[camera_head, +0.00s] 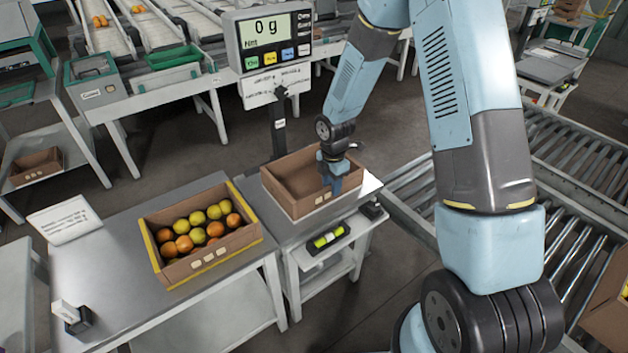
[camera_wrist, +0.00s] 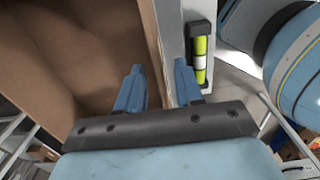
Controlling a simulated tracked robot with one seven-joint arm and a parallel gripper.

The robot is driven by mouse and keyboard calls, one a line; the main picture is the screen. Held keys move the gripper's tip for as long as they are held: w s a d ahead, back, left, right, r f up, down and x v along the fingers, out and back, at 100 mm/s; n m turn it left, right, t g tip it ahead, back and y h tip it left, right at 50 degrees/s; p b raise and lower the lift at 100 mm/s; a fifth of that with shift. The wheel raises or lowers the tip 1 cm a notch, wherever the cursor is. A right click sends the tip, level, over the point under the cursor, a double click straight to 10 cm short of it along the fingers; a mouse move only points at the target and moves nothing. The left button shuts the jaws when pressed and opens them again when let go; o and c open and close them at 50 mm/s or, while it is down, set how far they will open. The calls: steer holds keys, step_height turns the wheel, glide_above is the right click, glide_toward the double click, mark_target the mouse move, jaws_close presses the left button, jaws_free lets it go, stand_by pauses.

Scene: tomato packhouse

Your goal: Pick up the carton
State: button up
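An empty brown carton (camera_head: 293,190) stands upright on the weighing bench under the scale display. My gripper (camera_head: 333,183) points down at its near wall, toward the right end. In the wrist view my gripper (camera_wrist: 160,90) is open, with one blue finger over the carton's inside and the other outside. The carton's wall (camera_wrist: 152,45) runs between the fingers, with gaps visible on both sides. A second carton (camera_head: 218,262) with yellow edges holds several yellow and orange tomatoes on the table to the left.
The scale display (camera_head: 270,40) reads 0 g on a post behind the empty carton. A yellow-green labelled device (camera_head: 328,238) sits in front of it and also shows in the wrist view (camera_wrist: 200,55). A roller conveyor (camera_head: 575,165) lies to the right.

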mark_target(330, 202)
steer(key=shift+f, duration=1.65)
steer(key=shift+c, duration=0.2)
jaws_close()
